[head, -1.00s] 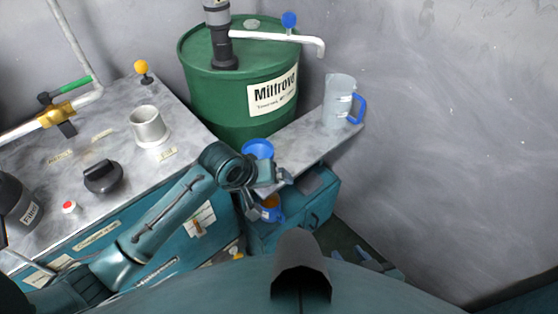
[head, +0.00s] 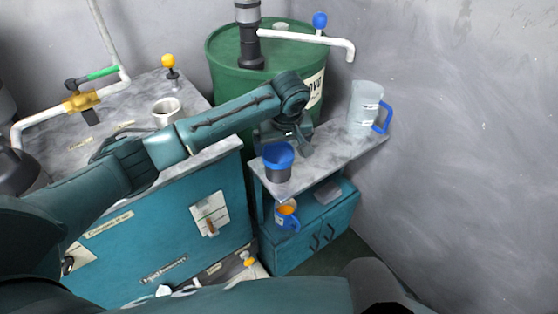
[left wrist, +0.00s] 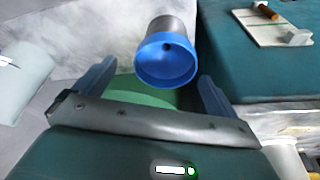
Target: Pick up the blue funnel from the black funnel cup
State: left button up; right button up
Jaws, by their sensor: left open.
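The blue funnel (head: 279,155) sits upright in the black funnel cup (head: 278,174) on the grey side shelf. In the left wrist view the funnel (left wrist: 167,66) shows its wide blue mouth, with the cup (left wrist: 174,24) as a dark grey cylinder beyond it. My left gripper (head: 281,141) is open and empty, just behind the funnel on its drum side. In the left wrist view its two fingers (left wrist: 155,88) stand wide apart, with the funnel ahead and roughly between them. I cannot tell any contact. My right gripper is not in view.
A clear jug (head: 365,106) with a blue handle stands to the right on the shelf (head: 330,148). The green drum (head: 228,62) is close behind my left gripper. A blue mug (head: 287,219) sits below the shelf. The teal workbench (head: 170,225) lies left.

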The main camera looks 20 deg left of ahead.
aim_at(277, 161)
pick_arm(q)
jog(key=shift+s+a+x, duration=0.15)
jog(key=shift+x, duration=1.45)
jog(key=shift+s+a+x, duration=0.1)
jog(key=shift+x, duration=1.5)
jog(key=shift+c, duration=0.2)
jog(key=c, duration=1)
